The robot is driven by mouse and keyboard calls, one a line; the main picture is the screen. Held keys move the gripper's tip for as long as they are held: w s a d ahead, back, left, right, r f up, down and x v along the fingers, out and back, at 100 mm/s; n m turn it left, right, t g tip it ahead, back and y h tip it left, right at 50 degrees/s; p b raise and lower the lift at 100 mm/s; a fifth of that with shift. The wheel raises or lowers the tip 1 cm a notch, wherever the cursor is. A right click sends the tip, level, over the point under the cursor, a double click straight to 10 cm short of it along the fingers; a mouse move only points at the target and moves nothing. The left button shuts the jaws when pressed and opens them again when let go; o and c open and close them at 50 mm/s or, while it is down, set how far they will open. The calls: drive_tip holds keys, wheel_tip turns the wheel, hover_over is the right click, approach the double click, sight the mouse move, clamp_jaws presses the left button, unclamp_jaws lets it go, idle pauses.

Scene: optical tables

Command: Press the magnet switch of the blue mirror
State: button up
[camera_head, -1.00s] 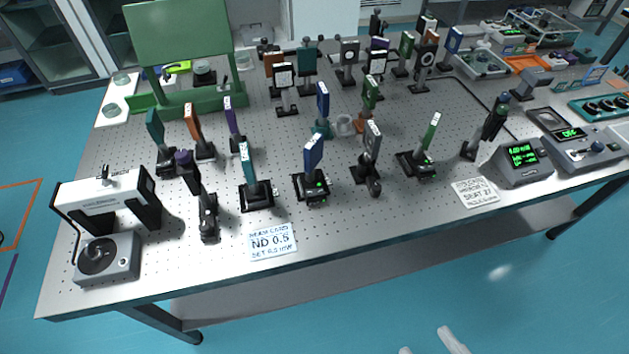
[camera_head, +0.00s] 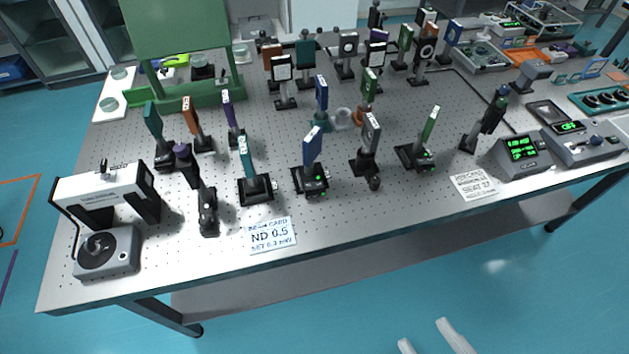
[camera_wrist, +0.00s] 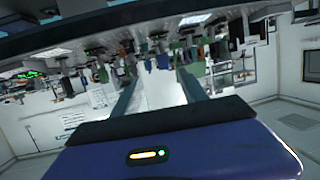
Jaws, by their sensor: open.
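The blue mirror (camera_head: 312,147) stands upright near the front middle of the perforated table, on a black base (camera_head: 311,182) with small green lights. The switch itself is too small to make out. Two more blue plates stand farther back, one just behind (camera_head: 321,91) and one at the back right (camera_head: 452,33). My gripper (camera_head: 430,342) shows as two pale fingertips at the bottom edge, in front of the table and well apart from the mirror. In the wrist view, my gripper (camera_wrist: 158,92) has its fingers spread with nothing between them; the scene there looks upside down.
A teal mount (camera_head: 247,160) is left of the blue mirror and a grey mount (camera_head: 369,135) right of it. The ND 0.5 card (camera_head: 270,236) lies in front. A green-display meter (camera_head: 523,152) stands at the right. The floor before the table (camera_head: 330,310) is clear.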

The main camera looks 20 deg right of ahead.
drive_tip(key=shift+w+f, duration=0.1)
drive_tip(key=c, duration=0.5)
drive_tip(key=w, duration=0.2)
drive_tip(key=w+a+t+b, duration=0.1)
drive_tip(key=w, duration=0.1)
drive_tip(key=w+r+t+b, duration=0.1)
drive_tip(key=w, duration=0.1)
drive_tip(key=shift+w+a+n+y, duration=0.15)
drive_tip(key=shift+w+n+y, duration=0.15)
drive_tip(key=shift+w, duration=0.1)
clamp_jaws()
drive_tip(key=w+a+t+b, duration=0.1)
drive_tip(key=w+a+b, duration=0.1)
drive_tip(key=w, duration=0.8)
drive_tip(key=w+a+b, duration=0.2)
drive_tip(key=w+b, duration=0.1)
drive_tip(key=w, duration=0.7)
drive_tip(key=shift+w+d+f+m+g+h, duration=0.35)
drive_tip(key=shift+w+d+f+m+g, duration=0.15)
drive_tip(key=shift+f, duration=0.25)
drive_tip(key=shift+w+d+f+m+g+h, duration=0.3)
drive_tip(key=shift+d+f+m+g+h, duration=0.1)
drive_tip(key=shift+f+m, duration=0.35)
drive_tip(key=shift+w+d+f+m+g+h, duration=0.35)
drive_tip(key=shift+w+d+f+m+g, duration=0.1)
drive_tip(key=shift+f, duration=0.35)
